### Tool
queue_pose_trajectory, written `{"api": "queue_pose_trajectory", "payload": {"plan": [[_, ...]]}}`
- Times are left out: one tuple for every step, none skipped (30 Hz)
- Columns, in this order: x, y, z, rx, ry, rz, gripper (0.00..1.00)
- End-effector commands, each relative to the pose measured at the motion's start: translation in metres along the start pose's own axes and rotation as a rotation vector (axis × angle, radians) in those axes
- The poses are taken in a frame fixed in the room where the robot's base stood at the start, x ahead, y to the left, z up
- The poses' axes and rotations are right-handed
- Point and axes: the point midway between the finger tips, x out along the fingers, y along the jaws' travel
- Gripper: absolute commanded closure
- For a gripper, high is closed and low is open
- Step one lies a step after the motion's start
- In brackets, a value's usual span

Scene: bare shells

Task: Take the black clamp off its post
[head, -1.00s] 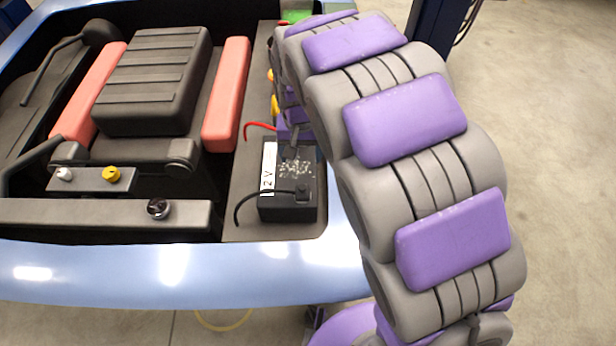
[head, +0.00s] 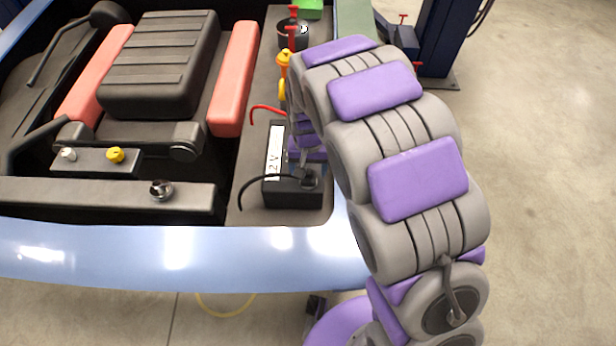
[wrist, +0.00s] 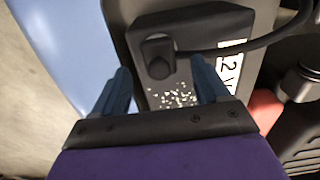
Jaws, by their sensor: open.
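The black clamp (head: 309,180) sits on its post at the near right corner of the black battery (head: 275,190), with a black cable (head: 246,186) curving left from it. In the wrist view the clamp (wrist: 157,57) lies ahead of my gripper (wrist: 160,65), roughly in line with the gap between its two blue fingers. The fingers are apart and nothing is held. I cannot tell whether they are down at the clamp's height. In the head view my purple gripper (head: 306,155) is over the battery, partly hidden by my arm. White crust (wrist: 175,98) marks the battery top.
A red cable (head: 265,108) bends beside the battery's far side. A yellow-capped part (head: 284,62) and a black pot (head: 292,35) stand farther back. The blue body rim (head: 180,255) runs along the front. Open floor (head: 550,180) lies right.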

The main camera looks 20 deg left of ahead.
Motion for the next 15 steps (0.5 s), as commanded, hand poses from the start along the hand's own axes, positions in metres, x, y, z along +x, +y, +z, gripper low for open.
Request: {"api": "queue_pose_trajectory", "payload": {"plan": [[0.011, 0.001, 0.001, 0.0, -0.003, 0.001, 0.26], [0.016, 0.001, 0.001, 0.0, -0.004, 0.002, 0.26], [0.022, 0.001, 0.001, -0.001, -0.006, 0.002, 0.26], [0.025, 0.0, 0.002, -0.001, -0.007, 0.003, 0.26], [0.029, 0.0, 0.002, -0.001, -0.007, 0.003, 0.26], [0.031, 0.0, 0.002, 0.0, -0.007, 0.003, 0.26], [0.032, 0.0, 0.002, 0.0, -0.006, 0.003, 0.26], [0.033, 0.0, 0.002, 0.0, -0.006, 0.003, 0.26], [0.032, 0.0, 0.002, 0.0, -0.005, 0.003, 0.26], [0.032, 0.0, 0.002, 0.0, -0.004, 0.003, 0.26], [0.032, 0.0, 0.001, 0.0, -0.004, 0.002, 0.26], [0.031, 0.0, 0.001, 0.0, -0.004, 0.002, 0.26], [0.031, 0.0, 0.001, 0.0, -0.004, 0.002, 0.26], [0.031, 0.0, 0.001, 0.0, -0.003, 0.002, 0.28], [0.031, 0.0, 0.001, 0.0, -0.003, 0.002, 0.32]]}}
